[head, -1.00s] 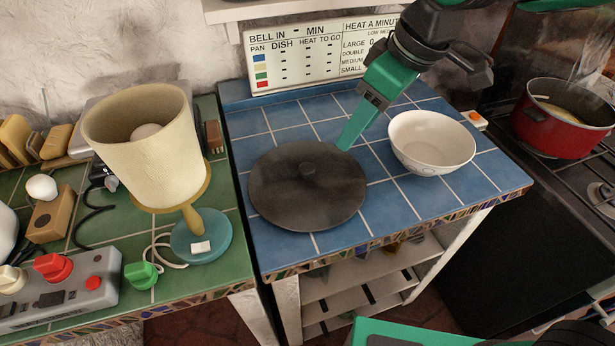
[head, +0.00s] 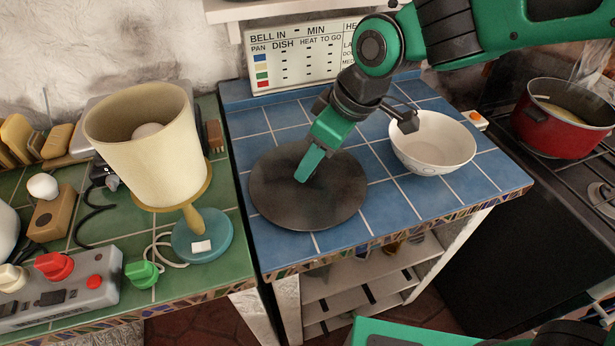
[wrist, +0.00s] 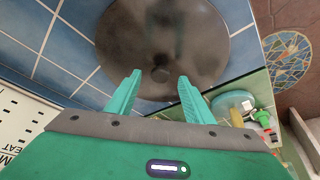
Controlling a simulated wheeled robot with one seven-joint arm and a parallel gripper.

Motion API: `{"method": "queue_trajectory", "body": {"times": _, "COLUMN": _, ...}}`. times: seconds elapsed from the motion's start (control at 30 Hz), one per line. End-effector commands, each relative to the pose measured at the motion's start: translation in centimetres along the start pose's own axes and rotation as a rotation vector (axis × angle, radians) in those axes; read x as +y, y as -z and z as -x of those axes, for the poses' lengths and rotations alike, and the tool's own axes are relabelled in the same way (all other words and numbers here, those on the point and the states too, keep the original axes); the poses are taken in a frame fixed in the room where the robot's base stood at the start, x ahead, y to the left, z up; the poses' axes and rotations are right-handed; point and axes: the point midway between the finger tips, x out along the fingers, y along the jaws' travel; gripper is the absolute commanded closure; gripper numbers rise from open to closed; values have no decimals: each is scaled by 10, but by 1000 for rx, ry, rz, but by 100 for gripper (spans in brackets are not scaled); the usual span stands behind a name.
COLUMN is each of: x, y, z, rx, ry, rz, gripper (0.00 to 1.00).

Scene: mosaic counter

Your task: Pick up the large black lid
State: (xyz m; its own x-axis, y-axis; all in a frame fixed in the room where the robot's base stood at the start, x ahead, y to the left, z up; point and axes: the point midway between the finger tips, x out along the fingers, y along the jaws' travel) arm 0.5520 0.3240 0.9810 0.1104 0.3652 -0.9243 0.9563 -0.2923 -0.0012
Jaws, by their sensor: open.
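The large black lid (head: 335,200) lies flat on the blue tiled counter in the head view. Its round knob is hidden there behind my gripper (head: 305,172), which reaches down over the lid's middle. In the wrist view the lid (wrist: 150,30) fills the upper middle, and its knob (wrist: 160,74) shows just beyond the fingertips. My gripper (wrist: 160,82) is open there, with one green finger to either side of the knob's line and nothing between them. I cannot tell whether the fingers touch the lid.
A white bowl (head: 435,155) stands on the blue counter (head: 400,205) right of the lid, close to my wrist. A lamp (head: 150,150) stands on the green counter (head: 60,245) at left. A red pot (head: 560,130) sits on the stove at right.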

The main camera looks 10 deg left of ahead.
Motion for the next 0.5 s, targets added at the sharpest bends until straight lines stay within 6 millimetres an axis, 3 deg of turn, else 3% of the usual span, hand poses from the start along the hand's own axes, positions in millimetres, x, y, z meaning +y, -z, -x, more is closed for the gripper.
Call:
{"method": "queue_trajectory", "body": {"times": 0.13, "x": 0, "y": 0, "z": -16, "rx": 0, "ry": 1, "rz": 1, "gripper": 52}}
{"method": "queue_trajectory", "body": {"times": 0.4, "x": 0, "y": 0, "z": -19, "rx": 1, "ry": 0, "rz": 0, "gripper": 52}}
{"method": "queue_trajectory", "body": {"times": 0.43, "x": 0, "y": 1, "z": -19, "rx": 1, "ry": 0, "rz": 0, "gripper": 55}}
{"method": "queue_trajectory", "body": {"times": 0.5, "x": 0, "y": 0, "z": -18, "rx": 1, "ry": 0, "rz": 0, "gripper": 72}}
